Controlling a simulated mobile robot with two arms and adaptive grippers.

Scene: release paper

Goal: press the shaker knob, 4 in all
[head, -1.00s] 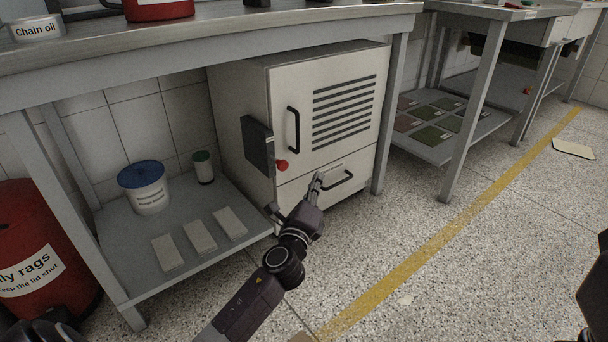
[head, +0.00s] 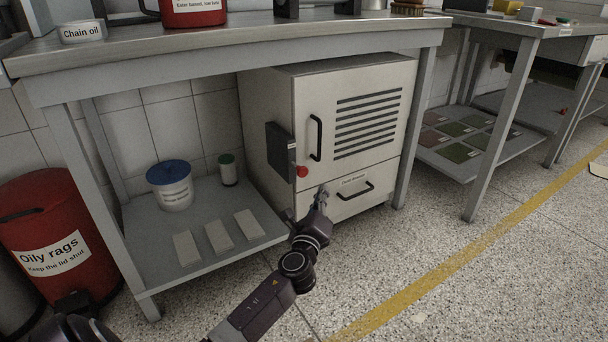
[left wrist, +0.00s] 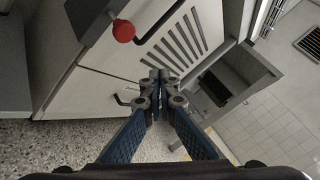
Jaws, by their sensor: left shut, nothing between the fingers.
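The knob also shows in the left wrist view (left wrist: 123,30), up and left of the fingertips. My left gripper (head: 322,190) is shut and empty, in front of the cabinet, a little right of and below the knob in the head view. In the left wrist view its fingertips (left wrist: 160,76) meet and appear apart from the knob. My right gripper is not in view.
The cabinet has a black door handle (head: 316,138) and a drawer handle (head: 356,191). It stands under a steel bench (head: 120,60). Left of it, the low shelf (head: 145,235) holds a blue-lidded tub (head: 172,187), a green-capped jar (head: 228,170) and pale blocks. Open floor lies right.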

